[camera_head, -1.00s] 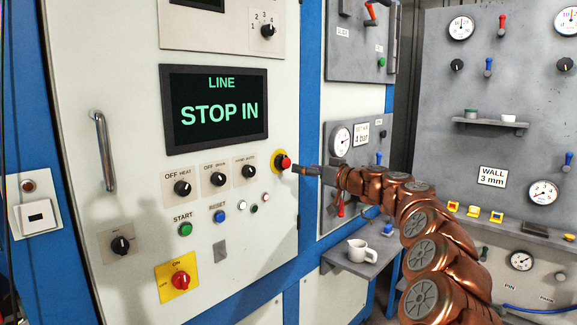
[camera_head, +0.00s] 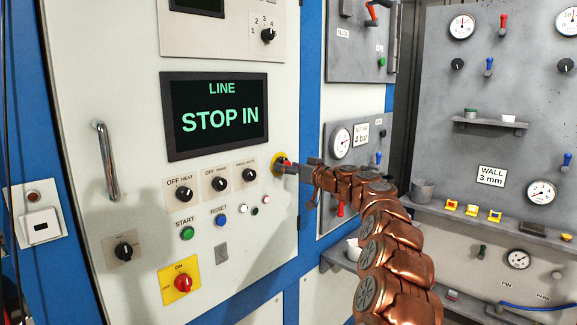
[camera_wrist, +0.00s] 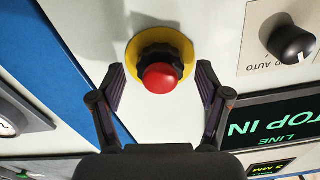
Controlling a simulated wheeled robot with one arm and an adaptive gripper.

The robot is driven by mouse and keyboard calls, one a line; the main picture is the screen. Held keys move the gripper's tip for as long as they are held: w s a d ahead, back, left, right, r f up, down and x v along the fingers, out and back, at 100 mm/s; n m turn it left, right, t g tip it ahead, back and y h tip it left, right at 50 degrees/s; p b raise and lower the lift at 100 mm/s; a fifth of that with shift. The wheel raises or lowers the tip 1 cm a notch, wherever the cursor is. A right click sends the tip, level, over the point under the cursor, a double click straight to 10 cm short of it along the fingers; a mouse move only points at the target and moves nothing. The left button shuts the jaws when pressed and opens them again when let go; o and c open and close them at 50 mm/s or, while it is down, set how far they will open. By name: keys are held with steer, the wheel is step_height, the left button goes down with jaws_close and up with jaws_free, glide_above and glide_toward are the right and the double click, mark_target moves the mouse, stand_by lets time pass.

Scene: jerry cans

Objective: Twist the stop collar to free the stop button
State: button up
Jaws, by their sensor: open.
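The stop button (camera_wrist: 161,77) is a red cap in a dark collar (camera_wrist: 157,52) on a yellow round plate (camera_wrist: 133,48), in the wrist view. In the head view the yellow plate (camera_head: 279,157) shows at the right edge of the white panel, and my gripper hides most of the button. My gripper (camera_wrist: 160,80) is open, with one finger on each side of the red cap and nothing gripped. The screen (camera_head: 215,115) reads "LINE STOP IN".
Black knobs (camera_head: 220,175) and green START (camera_head: 187,233) and blue RESET (camera_head: 220,219) buttons lie left of the stop button. A red switch on a yellow plate (camera_head: 166,290) is lower. A white cup (camera_head: 353,248) on the shelf is partly behind my arm.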

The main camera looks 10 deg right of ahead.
stand_by(0.3)
steer(key=c, duration=1.2)
